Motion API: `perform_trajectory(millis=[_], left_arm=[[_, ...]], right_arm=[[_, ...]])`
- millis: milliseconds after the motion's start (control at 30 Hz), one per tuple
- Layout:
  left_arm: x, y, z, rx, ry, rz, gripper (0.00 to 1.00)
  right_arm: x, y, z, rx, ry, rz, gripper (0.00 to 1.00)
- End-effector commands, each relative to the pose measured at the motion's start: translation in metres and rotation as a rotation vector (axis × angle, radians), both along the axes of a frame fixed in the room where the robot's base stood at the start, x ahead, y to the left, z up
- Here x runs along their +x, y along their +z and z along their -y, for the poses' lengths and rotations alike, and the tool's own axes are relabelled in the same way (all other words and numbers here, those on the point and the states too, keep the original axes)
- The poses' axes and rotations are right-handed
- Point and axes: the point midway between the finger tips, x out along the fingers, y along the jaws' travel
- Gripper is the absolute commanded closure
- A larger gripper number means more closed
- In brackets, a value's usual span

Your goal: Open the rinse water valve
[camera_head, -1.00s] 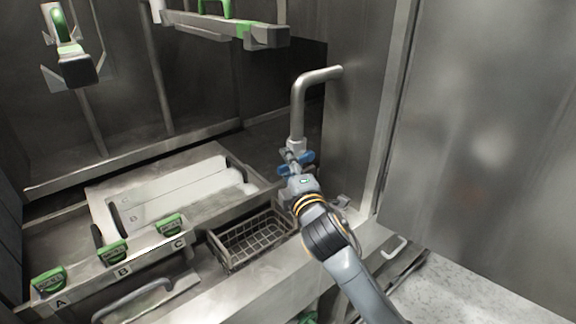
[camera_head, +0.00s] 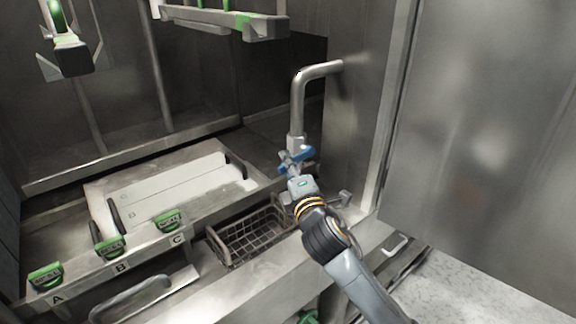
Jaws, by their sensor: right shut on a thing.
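The rinse water valve has a blue handle (camera_head: 298,154) on a vertical steel pipe (camera_head: 298,105) that bends right into the wall. My right gripper (camera_head: 291,166) comes in from the lower right and is shut on the blue handle. Its fingers are small and partly hidden by the gripper body. The handle appears tilted, its right end higher than its left. My left gripper is not in view.
A wire basket (camera_head: 242,256) sits left of my right arm. Several green-handled items stand along the ledge labelled A, B, C (camera_head: 142,257). A white panel (camera_head: 170,195) lies behind them. A steel wall (camera_head: 480,120) closes the right side.

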Motion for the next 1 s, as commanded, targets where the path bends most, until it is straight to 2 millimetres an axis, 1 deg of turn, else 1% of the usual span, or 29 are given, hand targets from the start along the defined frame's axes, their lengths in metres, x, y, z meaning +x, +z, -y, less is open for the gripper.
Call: perform_trajectory(millis=[33, 100, 500, 700, 1000], left_arm=[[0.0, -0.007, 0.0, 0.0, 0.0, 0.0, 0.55], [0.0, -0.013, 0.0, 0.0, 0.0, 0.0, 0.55], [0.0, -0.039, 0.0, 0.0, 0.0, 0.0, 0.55], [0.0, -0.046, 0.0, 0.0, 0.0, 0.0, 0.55], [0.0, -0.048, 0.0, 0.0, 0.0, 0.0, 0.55]], right_arm=[[0.001, -0.007, 0.001, -0.033, -0.001, 0.02, 1.0], [0.001, -0.011, 0.002, -0.076, 0.0, 0.052, 1.0], [0.005, -0.026, 0.007, -0.29, 0.0, 0.209, 1.0], [0.007, -0.029, 0.009, -0.349, 0.0, 0.251, 1.0], [0.007, -0.029, 0.01, -0.372, 0.0, 0.268, 1.0]])
